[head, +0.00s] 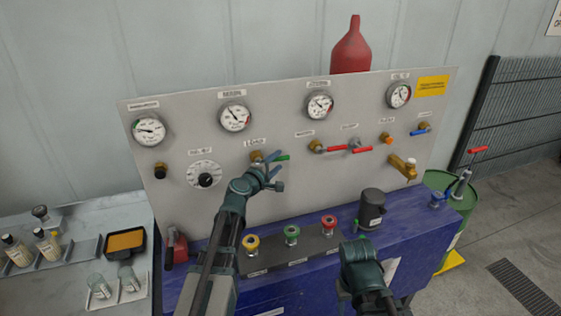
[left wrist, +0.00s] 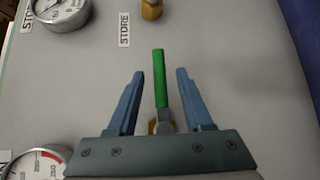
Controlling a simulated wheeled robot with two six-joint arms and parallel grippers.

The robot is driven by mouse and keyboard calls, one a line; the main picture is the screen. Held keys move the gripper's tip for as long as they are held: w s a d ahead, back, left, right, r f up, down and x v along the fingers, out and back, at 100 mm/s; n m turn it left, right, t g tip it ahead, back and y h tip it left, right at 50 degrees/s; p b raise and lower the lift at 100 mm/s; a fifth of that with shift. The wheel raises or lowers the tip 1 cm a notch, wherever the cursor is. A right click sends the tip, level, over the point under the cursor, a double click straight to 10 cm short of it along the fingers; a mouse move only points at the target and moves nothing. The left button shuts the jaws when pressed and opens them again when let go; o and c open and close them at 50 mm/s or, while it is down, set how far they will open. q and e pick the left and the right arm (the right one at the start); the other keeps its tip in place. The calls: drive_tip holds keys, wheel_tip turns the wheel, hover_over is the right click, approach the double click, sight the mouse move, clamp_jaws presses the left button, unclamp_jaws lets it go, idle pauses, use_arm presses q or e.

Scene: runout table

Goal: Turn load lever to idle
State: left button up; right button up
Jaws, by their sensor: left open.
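The load lever has a green handle (head: 283,157) and sits on the grey panel below a small label that seems to read LOAD. My left gripper (head: 274,163) is at the lever, open, with its blue fingers pointing to the panel. In the left wrist view the green handle (left wrist: 160,78) stands between the two open fingers (left wrist: 157,100), with a gap on each side. The lever's brass base is mostly hidden behind the gripper. My right gripper (head: 358,255) is low at the front of the bench; its fingers cannot be made out.
Coloured knobs (head: 291,232) and a dark canister (head: 371,208) stand on the blue bench below. A side table (head: 60,285) with bottles is at left.

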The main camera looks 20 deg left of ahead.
sight(279, 160)
use_arm(q)
drive_tip(key=shift+x, duration=1.6)
clamp_jaws()
